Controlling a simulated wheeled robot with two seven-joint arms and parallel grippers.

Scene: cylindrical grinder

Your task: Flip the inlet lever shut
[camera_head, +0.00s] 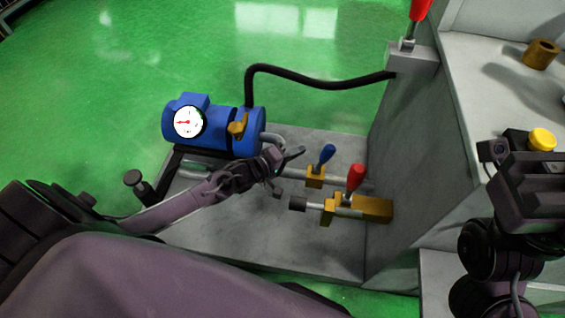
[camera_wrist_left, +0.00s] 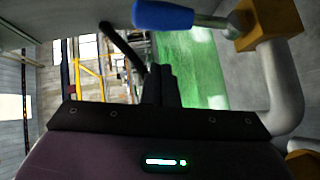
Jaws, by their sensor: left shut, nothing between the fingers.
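A blue-handled lever (camera_head: 327,154) stands tilted up on a brass valve (camera_head: 315,176) in the pipe on the machine's low bed. The blue handle (camera_wrist_left: 163,16) also crosses the top of the left wrist view, with its brass body (camera_wrist_left: 268,24) at the upper right. A red-handled lever (camera_head: 355,177) stands on a larger brass valve (camera_head: 362,208) nearer me. No label shows which one is the inlet lever. My left gripper (camera_head: 294,152) is shut and empty, just left of the blue handle and apparently apart from it. My right gripper's fingers cannot be made out beside its wrist (camera_head: 525,185).
A blue pump (camera_head: 212,127) with a white gauge (camera_head: 187,121) and a brass lever (camera_head: 238,126) stands behind my left gripper. A black hose (camera_head: 320,80) arches to the grey housing (camera_head: 412,110). Another red lever (camera_head: 419,10) tops a post. Green floor lies open beyond.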

